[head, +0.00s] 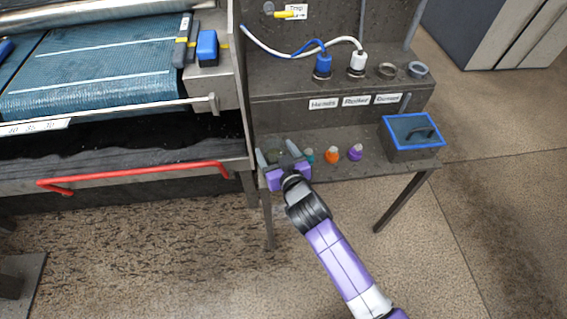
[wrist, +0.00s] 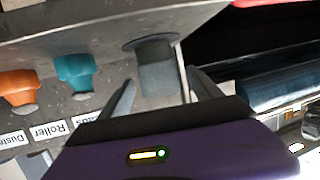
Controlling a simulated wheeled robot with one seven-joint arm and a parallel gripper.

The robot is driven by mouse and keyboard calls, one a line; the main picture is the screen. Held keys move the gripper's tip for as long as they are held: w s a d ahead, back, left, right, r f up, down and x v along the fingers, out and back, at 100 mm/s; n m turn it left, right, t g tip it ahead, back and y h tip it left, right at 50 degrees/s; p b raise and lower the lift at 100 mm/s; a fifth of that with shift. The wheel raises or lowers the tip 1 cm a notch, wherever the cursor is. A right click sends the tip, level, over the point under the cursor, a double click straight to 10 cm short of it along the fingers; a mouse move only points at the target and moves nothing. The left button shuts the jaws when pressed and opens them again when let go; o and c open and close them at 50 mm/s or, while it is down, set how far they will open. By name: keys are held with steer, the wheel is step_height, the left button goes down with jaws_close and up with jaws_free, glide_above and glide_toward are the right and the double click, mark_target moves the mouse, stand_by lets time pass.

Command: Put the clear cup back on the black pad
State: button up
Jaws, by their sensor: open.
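The clear cup (wrist: 160,78) is a grey, see-through cup, seen upside down in the wrist view between my gripper's two fingers. The black pad (wrist: 150,42) shows as a dark disc at the cup's base. The cup appears to stand upright on it, though its contact edge is hard to make out. My gripper (wrist: 163,95) is open, with one finger on each side of the cup and gaps visible. In the head view my gripper (head: 283,165) is at the left end of the lower shelf and hides most of that spot.
Teal (head: 309,156), orange (head: 332,155) and purple (head: 355,152) pieces stand in a row right of my gripper. A blue-rimmed box (head: 412,134) sits at the shelf's right end. A red rail (head: 135,176) and the scrubber machine are at left. Open floor lies in front.

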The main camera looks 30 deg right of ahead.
steer(key=v, duration=1)
steer(key=shift+s+r, duration=0.15)
steer(key=shift+s, duration=0.25)
steer(key=s+n+y, duration=0.1)
steer(key=s+y, duration=0.1)
steer(key=s, duration=1.7)
steer(key=s+d+r, duration=0.1)
steer(key=s+r, duration=1)
steer(key=s, duration=0.2)
steer(key=shift+s, duration=0.15)
step_height(320, 180, up, 6)
steer(key=p, duration=0.6)
steer(key=shift+f, duration=0.1)
